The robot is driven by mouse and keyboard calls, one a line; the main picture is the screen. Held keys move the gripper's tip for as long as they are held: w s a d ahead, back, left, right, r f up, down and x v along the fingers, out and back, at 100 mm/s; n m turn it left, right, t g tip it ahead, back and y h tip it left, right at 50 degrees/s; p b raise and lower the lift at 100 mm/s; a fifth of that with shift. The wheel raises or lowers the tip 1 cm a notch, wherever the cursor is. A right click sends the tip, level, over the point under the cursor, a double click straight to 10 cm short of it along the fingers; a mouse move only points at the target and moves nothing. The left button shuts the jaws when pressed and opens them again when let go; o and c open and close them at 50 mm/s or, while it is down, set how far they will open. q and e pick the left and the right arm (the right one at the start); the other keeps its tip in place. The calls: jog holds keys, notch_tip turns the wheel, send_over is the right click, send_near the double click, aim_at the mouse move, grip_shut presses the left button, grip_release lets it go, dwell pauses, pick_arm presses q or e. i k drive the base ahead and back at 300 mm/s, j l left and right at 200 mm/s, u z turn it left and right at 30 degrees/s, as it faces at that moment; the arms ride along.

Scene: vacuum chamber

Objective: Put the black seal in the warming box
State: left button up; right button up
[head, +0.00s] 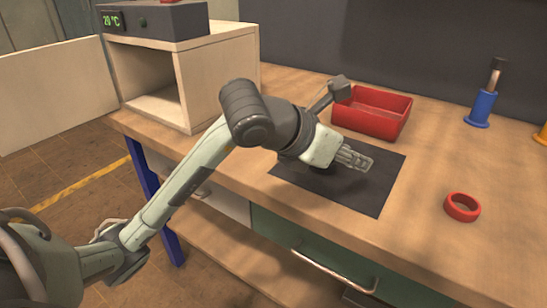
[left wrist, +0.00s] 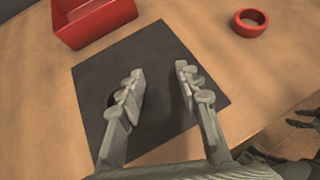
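The warming box (head: 189,88) is a pale wooden box at the left of the bench, with a grey control unit (head: 155,20) on top reading 20 °C. Its front is open and its door panel (head: 52,95) is swung out to the left. My left gripper (head: 362,159) is over the black mat (head: 375,190), its fingers apart and empty. It also shows in the left wrist view (left wrist: 160,85). A small dark round shape (left wrist: 114,98), probably the black seal, lies on the mat, partly hidden behind the left-hand finger.
A red tray (head: 372,112) stands behind the mat. A red ring (head: 461,207) lies to the right on the wooden bench. A blue-based tool (head: 482,100) stands at the back right. Dark parts, perhaps mine, show at the left wrist view's right edge.

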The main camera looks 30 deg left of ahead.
aim_at(170, 111)
jog(key=l+u, duration=0.15)
jog(key=u, duration=0.2)
jog(key=l+u, duration=0.15)
jog(key=u, duration=0.2)
jog(key=i+l+u, duration=0.1)
jog(key=u, duration=0.25)
jog(key=l, duration=0.85)
jog(key=k, duration=0.05)
